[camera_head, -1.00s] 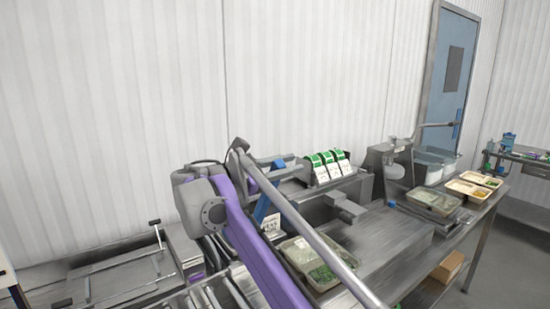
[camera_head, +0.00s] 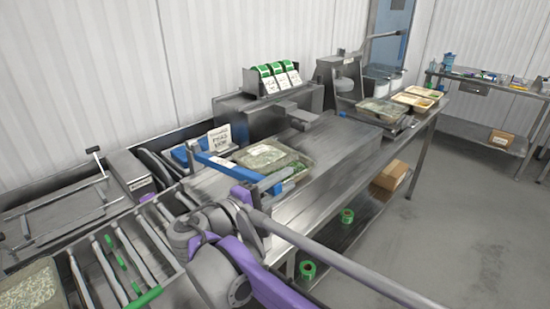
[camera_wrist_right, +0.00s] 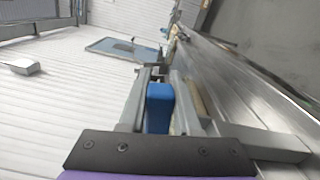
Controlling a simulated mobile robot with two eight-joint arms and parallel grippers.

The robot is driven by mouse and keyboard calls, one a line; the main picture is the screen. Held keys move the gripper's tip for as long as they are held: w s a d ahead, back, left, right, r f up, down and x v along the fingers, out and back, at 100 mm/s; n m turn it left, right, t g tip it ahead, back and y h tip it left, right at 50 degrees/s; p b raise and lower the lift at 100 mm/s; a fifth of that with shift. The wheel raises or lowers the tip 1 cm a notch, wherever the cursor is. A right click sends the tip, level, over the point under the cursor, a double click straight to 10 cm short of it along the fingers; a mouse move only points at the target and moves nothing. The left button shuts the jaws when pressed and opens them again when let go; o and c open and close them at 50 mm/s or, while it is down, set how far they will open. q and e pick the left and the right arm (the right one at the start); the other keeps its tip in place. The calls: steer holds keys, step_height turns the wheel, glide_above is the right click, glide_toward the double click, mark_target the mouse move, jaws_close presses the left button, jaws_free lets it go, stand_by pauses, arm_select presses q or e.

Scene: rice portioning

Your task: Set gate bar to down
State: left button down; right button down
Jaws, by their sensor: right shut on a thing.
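The blue gate bar (camera_head: 222,165) runs low and nearly level across the front of a film-covered tray (camera_head: 262,156) on the steel bench. My right gripper (camera_head: 263,187) is at the bar's right end and shut on it. In the right wrist view the blue end of the bar (camera_wrist_right: 158,105) sits between my grey fingers. The fingers and arm hide part of the bar's right end. I cannot tell whether the bar rests on a stop. My left gripper is not in view.
A printed card (camera_head: 220,139) stands behind the bar. A label dispenser (camera_head: 272,78) is on a steel housing at the back. A scale with a tray (camera_head: 381,111) is farther right. Racked utensils (camera_head: 118,262) lie at lower left. The bench (camera_head: 335,145) right of the covered tray is clear.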

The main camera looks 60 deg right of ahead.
step_height(320, 180, down, 7)
steer(key=m+b, duration=0.2)
steer(key=shift+r, duration=0.2)
steer(key=c, duration=0.6)
jaws_free()
steer(key=shift+w+a, duration=0.1)
steer(key=v, duration=1)
steer(key=shift+a, duration=0.3)
